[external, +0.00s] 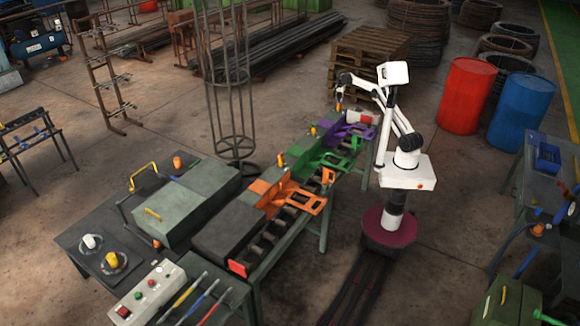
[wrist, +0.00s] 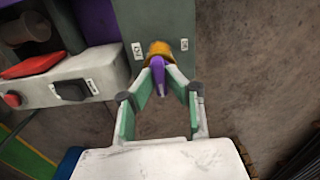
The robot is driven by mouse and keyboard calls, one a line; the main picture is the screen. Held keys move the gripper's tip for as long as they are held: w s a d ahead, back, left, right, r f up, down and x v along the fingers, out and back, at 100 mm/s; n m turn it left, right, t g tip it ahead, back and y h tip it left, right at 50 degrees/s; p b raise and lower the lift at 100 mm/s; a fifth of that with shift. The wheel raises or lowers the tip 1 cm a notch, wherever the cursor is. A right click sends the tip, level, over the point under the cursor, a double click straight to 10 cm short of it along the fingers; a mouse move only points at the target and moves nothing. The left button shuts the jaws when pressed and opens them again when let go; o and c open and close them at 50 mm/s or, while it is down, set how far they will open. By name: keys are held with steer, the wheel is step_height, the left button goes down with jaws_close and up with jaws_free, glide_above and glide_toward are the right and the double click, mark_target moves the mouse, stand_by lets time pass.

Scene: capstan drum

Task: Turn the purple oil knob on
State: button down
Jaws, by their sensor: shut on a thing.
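The purple oil knob (wrist: 158,76) is a purple lever on a round orange-yellow base (wrist: 159,47), on a grey-green panel (wrist: 158,18) in the wrist view. Its handle points toward my gripper. My gripper (wrist: 160,80) has its two fingertips on either side of the handle, shut on it. A small white label sits left of the base (wrist: 138,50) and another right of it (wrist: 184,44); their text is too small to read. In the external view my gripper (external: 338,104) is at the far end of the bench, by the purple unit (external: 333,127); the knob is small there.
In the wrist view a pale control box (wrist: 62,85) with red buttons stands to the left. In the external view the green unit (external: 302,146) and orange unit (external: 272,187) follow along the bench. Red (external: 467,92) and blue (external: 520,112) barrels stand to the right.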

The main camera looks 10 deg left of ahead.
stand_by(0.4)
steer(key=c, duration=1.7)
jaws_free()
steer(key=shift+c, duration=0.2)
step_height(320, 180, up, 12)
